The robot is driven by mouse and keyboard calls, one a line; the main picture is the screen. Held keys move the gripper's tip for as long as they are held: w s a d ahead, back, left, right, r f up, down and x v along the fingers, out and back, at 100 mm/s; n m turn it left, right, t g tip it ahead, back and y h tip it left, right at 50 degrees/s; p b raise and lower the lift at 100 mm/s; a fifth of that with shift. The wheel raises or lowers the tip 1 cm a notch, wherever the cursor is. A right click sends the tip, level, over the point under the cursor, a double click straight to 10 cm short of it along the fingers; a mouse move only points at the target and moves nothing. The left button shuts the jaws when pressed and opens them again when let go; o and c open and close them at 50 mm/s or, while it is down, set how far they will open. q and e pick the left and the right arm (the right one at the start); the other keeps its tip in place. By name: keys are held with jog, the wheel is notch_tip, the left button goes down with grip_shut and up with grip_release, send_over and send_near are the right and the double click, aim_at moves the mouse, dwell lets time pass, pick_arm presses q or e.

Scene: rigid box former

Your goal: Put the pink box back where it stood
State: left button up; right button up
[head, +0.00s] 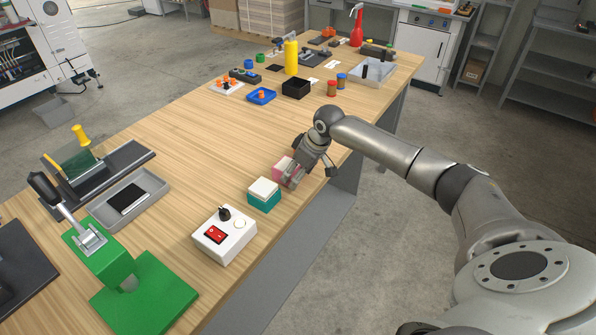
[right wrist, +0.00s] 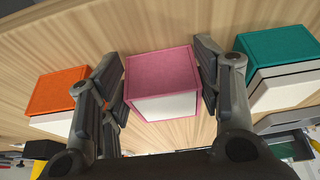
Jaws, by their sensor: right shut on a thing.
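The pink box (head: 283,165), with a white face, is near the right edge of the wooden table in the head view, partly hidden by my right gripper (head: 297,177). In the right wrist view the pink box (right wrist: 161,68) sits between the two fingers of my right gripper (right wrist: 161,85), which is shut on it. Whether the box touches the tabletop is hard to tell. A teal box with a white top (head: 264,195) stands beside it in the head view. My left gripper is not in view.
In the right wrist view an orange box (right wrist: 58,92) is close to the left finger and the teal box (right wrist: 275,58) is close to the right one. A white switch box (head: 224,236) and a green press (head: 140,285) stand nearer. The table middle is clear.

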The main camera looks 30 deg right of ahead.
jog(key=o, duration=1.2)
jog(key=shift+c, duration=0.2)
jog(key=v, duration=1.2)
jog(key=shift+s+f, duration=0.1)
jog(key=shift+f, duration=0.1)
